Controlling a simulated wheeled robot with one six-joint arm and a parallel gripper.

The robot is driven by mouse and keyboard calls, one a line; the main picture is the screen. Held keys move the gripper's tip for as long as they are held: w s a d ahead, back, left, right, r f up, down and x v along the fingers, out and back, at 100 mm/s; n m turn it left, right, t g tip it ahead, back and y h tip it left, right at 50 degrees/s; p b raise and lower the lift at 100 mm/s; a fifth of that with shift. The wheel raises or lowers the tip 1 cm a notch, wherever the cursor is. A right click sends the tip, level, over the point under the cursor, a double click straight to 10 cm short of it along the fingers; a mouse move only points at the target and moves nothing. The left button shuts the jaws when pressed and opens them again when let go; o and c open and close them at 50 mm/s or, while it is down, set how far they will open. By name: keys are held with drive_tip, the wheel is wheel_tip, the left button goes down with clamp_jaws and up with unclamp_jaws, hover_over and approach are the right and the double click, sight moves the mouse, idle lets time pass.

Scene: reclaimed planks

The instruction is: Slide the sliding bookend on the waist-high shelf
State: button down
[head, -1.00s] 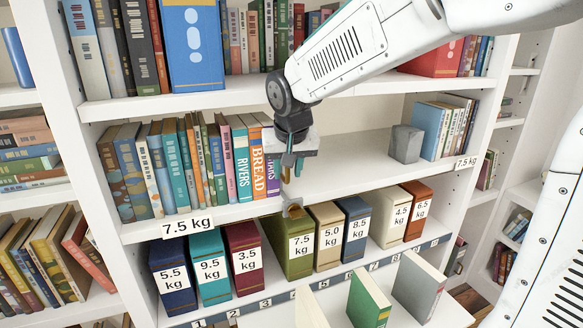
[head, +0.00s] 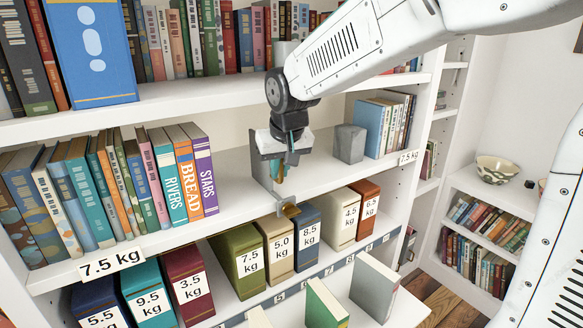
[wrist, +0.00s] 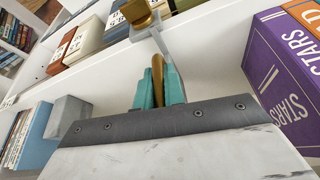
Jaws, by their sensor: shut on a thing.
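The sliding bookend (head: 262,168) is a grey upright piece on the waist-high shelf (head: 228,212), with a brass clip (head: 288,209) at the shelf's front edge. The clip also shows in the wrist view (wrist: 138,12). My gripper (head: 281,168) is at the bookend. In the wrist view its teal fingertips (wrist: 158,88) are shut on a brass part of the bookend. My gripper hides much of the bookend in the head view. The purple STARS book (head: 204,172) ends the row to the left, with a clear gap between it and the bookend.
A grey block (head: 349,144) stands on the same shelf to the right, against several books (head: 370,118). Shelf space between bookend and block looks clear. Weight-labelled binders (head: 238,258) stand on the shelf below. A 7.5 kg label (head: 112,264) is on the front edge at left.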

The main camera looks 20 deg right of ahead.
drive_tip(key=shift+w+d, duration=0.1)
drive_tip(key=shift+d, duration=0.2)
drive_tip(key=c, duration=1.5)
unclamp_jaws()
drive_tip(key=shift+w+d, duration=0.1)
drive_tip(key=v, duration=0.8)
drive_tip(key=shift+f, duration=0.15)
drive_tip(key=s+d+f+g, duration=0.1)
drive_tip(key=s+d+f, duration=0.1)
drive_tip(key=s, duration=0.7)
drive_tip(key=s+d+f+g, duration=0.1)
drive_tip(key=s+d+f, duration=0.1)
drive_tip(key=s, duration=0.8)
drive_tip(key=s+d+f+g, duration=0.1)
drive_tip(key=s+d+f, duration=0.2)
drive_tip(key=s, duration=0.7)
drive_tip(key=shift+f+m, duration=0.3)
drive_tip(key=shift+f, duration=0.45)
